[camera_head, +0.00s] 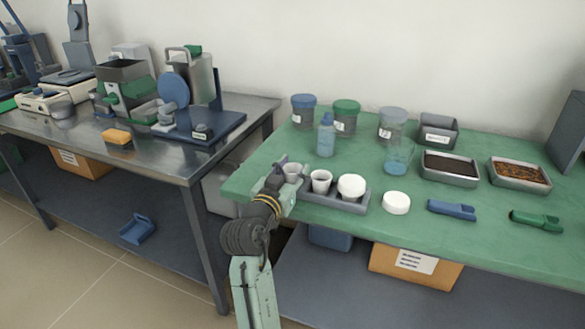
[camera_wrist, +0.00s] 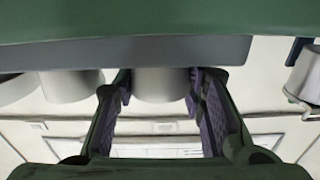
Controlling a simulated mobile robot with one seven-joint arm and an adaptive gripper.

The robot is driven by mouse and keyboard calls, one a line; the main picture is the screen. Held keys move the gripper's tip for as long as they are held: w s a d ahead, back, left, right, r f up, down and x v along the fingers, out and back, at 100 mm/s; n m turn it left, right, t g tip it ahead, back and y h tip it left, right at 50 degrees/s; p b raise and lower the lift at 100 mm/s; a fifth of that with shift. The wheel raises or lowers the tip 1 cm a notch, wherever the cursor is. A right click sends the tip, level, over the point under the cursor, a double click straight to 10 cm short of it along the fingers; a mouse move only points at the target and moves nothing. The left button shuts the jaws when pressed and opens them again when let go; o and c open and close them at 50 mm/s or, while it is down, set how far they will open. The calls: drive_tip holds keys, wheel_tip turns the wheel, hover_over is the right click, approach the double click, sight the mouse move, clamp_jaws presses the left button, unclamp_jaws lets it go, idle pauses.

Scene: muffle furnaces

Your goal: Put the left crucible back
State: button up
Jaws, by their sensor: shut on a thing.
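A grey rack (camera_head: 335,199) stands near the front left of the green table. The left crucible (camera_head: 292,170), small and white, is at the rack's left end, upright. My gripper (camera_head: 284,176) reaches it from the front left and is shut on it. In the wrist view, the crucible (camera_wrist: 161,84) lies between the two fingers of my gripper (camera_wrist: 158,100), beside the rack's grey edge (camera_wrist: 120,52). Its base is hidden, so I cannot tell whether it is fully seated. The middle crucible (camera_head: 320,182) is open; the right crucible (camera_head: 351,188) has a white cover.
A white round lid (camera_head: 396,203) lies right of the rack, then blue (camera_head: 451,210) and green (camera_head: 536,221) tools. A blue bottle (camera_head: 325,136), a beaker (camera_head: 398,158), jars and two filled trays stand behind. A metal table (camera_head: 190,160) with instruments is at left.

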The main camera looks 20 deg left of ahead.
drive_tip(key=shift+f, duration=0.15)
drive_tip(key=o, duration=0.9)
